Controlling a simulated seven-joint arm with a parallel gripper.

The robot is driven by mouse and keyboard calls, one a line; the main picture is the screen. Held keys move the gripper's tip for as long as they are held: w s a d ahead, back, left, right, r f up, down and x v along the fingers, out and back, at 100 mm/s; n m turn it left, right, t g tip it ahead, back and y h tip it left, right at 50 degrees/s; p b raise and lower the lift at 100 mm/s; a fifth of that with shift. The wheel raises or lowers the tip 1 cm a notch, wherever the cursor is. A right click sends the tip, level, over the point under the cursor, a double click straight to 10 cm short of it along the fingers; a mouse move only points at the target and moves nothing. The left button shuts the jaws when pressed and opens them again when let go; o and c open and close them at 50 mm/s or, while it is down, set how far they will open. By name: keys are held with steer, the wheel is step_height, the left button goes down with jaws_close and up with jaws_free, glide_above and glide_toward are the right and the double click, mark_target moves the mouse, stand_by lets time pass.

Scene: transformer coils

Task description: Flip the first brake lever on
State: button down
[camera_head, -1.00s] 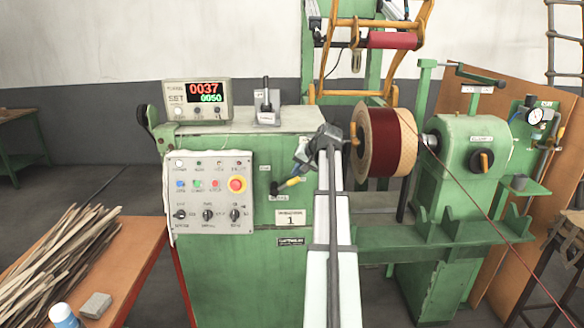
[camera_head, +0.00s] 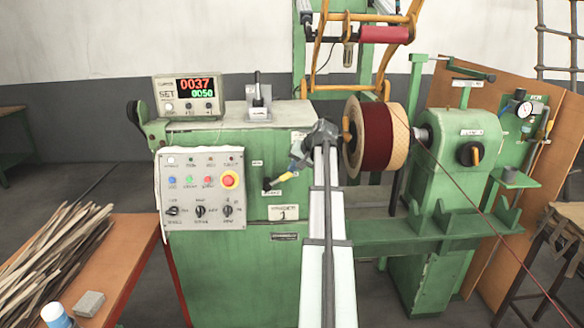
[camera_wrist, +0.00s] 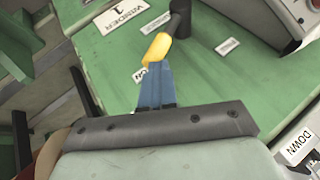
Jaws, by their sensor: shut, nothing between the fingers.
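The brake lever has a yellow handle (camera_head: 285,177) on a dark pivot at the green front of the machine, above the label "WINDER 1" (camera_head: 283,213). In the wrist view its yellow handle (camera_wrist: 157,48) points from the dark pivot towards my fingers. My gripper (camera_head: 299,153) is at the upper right of the lever in the head view. In the wrist view my gripper's blue fingers (camera_wrist: 155,72) are shut and empty, with their tips at the end of the handle. I cannot tell whether they touch. The tips partly cover an "ON" label (camera_wrist: 141,74).
A control box (camera_head: 203,188) with buttons, switches and a red stop knob sits left of the lever. A wound coil (camera_head: 376,138) stands close to the right of my arm. A counter (camera_head: 189,97) sits on top. An orange table (camera_head: 128,250) with wooden strips is at left.

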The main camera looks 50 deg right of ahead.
steer(key=v, duration=0.9)
steer(key=shift+s, duration=0.25)
steer(key=shift+d+r, duration=0.15)
steer(key=shift+d, duration=0.05)
